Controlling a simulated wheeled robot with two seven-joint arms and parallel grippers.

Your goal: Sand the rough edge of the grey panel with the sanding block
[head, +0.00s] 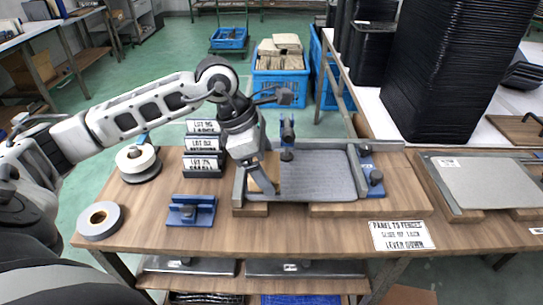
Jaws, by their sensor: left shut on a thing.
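The grey panel (318,178) lies flat in a metal frame (336,201) on the wooden bench, its left edge close to my left gripper. My left gripper (254,172) points down at the left side of the frame and is shut on what appears to be the sanding block, mostly hidden by the fingers. I cannot tell whether the block touches the panel's edge. Blue clamps (376,177) stand at the frame's right side, and another (287,138) at its back. My right gripper is not in view.
Tape rolls (100,220) and (137,160), a blue holder (190,211) and labelled black boxes (203,145) stand left of the frame. A sign (401,236) is at the front edge. Another panel (492,184) lies right; stacked black trays (445,70) stand behind it.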

